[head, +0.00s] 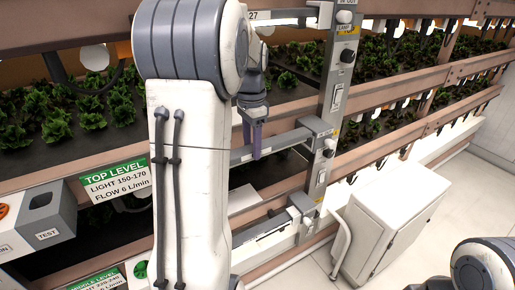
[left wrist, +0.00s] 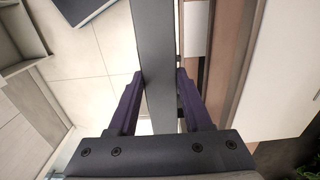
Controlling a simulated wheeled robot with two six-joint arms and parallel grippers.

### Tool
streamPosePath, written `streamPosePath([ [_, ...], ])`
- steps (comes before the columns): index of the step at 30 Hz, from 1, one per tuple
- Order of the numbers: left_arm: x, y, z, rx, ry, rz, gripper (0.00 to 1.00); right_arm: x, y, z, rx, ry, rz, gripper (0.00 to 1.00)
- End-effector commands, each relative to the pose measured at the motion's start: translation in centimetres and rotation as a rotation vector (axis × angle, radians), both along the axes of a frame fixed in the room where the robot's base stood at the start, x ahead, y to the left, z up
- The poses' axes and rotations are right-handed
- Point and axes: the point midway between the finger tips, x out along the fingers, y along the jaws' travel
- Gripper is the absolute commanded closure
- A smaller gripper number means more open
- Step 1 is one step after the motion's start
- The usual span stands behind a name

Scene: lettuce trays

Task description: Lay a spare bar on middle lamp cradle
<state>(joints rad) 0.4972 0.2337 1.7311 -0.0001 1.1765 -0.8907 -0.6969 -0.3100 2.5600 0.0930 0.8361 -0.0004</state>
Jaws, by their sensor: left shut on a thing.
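My left gripper (head: 256,146) has purple fingers and points down at the rack's middle level. In the left wrist view the fingers (left wrist: 158,90) are shut on a long dark grey bar (left wrist: 153,45), which runs lengthwise between them. In the head view a grey bar (head: 285,141) at the fingers appears to be this one. Its right end is close to the middle bracket (head: 316,125) on the control post; I cannot tell whether they touch. Its left part is hidden behind my left arm. My right arm shows at the lower right, its gripper out of view.
Lettuce trays (head: 60,135) fill the rack levels behind. The grey control post (head: 337,85) has a top bracket (head: 320,15) and a lower bracket (head: 299,207). A white cabinet (head: 392,215) stands on the floor at the right. A grey box (head: 40,220) is at the left.

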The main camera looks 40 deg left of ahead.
Motion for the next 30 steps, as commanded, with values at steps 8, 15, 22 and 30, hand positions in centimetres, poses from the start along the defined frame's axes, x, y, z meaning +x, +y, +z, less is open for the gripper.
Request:
streamPosePath([
  [8, 0.6, 1.5, -1.6, 0.001, -0.001, 0.0, 1.0, 0.0, 0.0, -0.6, 0.0, 0.0, 0.0, 0.54],
  [15, 0.6, 1.5, -3.0, 0.001, -0.001, 0.001, 1.0, 0.0, 0.0, -1.3, 0.0, 0.0, 0.0, 0.54],
  [22, 0.6, 1.5, -3.3, 0.001, -0.001, 0.001, 1.0, 0.0, 0.0, -1.4, 0.0, 0.0, 0.0, 0.54],
  [30, 0.6, 1.5, -3.3, 0.001, -0.001, 0.001, 1.0, 0.0, 0.0, -1.3, 0.0, 0.0, 0.0, 0.54],
])
